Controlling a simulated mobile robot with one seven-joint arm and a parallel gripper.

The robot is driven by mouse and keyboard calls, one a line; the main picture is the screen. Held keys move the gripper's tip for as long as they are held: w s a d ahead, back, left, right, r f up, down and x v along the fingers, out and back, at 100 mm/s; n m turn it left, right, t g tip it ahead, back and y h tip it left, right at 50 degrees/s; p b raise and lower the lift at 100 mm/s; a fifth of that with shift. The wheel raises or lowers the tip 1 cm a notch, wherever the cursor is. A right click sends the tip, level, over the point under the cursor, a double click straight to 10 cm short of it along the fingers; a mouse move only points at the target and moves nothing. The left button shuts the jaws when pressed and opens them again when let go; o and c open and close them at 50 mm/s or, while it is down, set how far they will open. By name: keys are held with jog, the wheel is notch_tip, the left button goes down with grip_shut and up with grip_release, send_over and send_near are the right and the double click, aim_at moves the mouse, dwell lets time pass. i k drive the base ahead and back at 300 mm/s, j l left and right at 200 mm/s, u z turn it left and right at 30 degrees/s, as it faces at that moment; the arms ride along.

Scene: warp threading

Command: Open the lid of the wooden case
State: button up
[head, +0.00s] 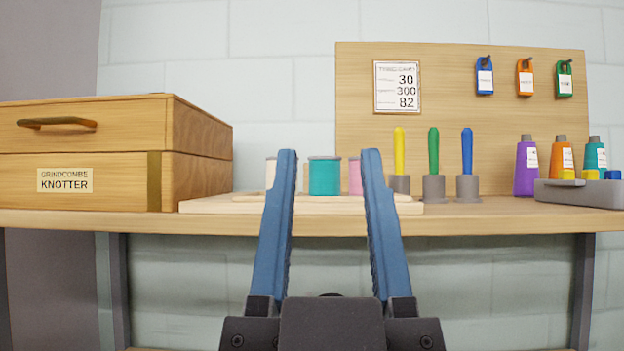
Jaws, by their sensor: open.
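The wooden case (75,174) stands at the left end of the shelf, with a label reading "Grindcombe Knotter" on its front. Its lid (100,122) is down, with a dark seam between lid and base. A brass-coloured handle (57,122) is fixed to the lid's front. My gripper (329,152) is in the middle of the view, its two blue fingers spread apart and pointing up in the picture. Nothing is visibly held between them. It is well to the right of the case and appears nearer to the camera than the shelf.
A pale board (225,205) with thread spools, including a teal one (324,176), lies behind the fingers. Several coloured tools stand in grey holders (433,188). A grey tray (580,193) and cones are at right. A pegboard (450,90) with tags stands behind. Below the shelf (480,218) is open.

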aim_at(161, 121)
jog(key=i, duration=0.6)
jog(key=u, duration=1.3)
